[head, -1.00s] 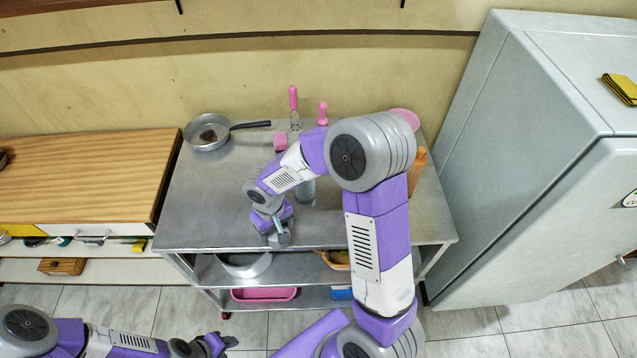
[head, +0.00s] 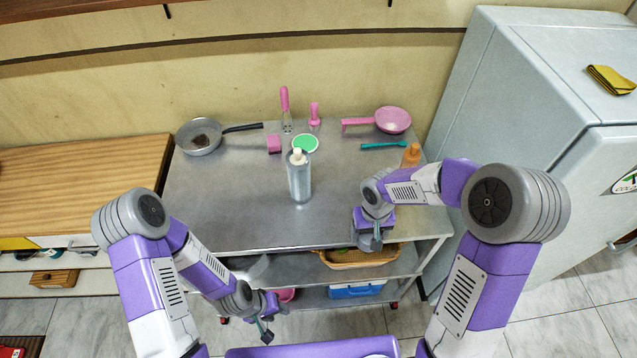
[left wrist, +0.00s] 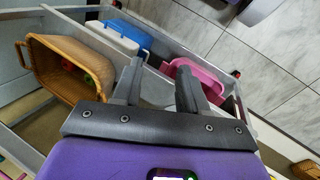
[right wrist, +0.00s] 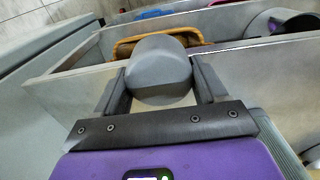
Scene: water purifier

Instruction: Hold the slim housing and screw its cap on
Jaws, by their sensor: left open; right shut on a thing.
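The slim housing (head: 299,182) is a grey, see-through upright cylinder on the steel table, with a white piece standing out of its top. My right gripper (head: 372,238) is right of it, near the table's front edge. In the right wrist view, my right gripper (right wrist: 158,88) is shut on a smooth grey round piece, seemingly the cap (right wrist: 158,65). My left gripper (head: 267,325) is below and in front of the table edge. In the left wrist view it (left wrist: 155,85) is open and empty, apart from the housing.
Lower shelves hold a basket (head: 360,258) and a blue box (head: 357,289). A fridge (head: 530,110) stands right.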

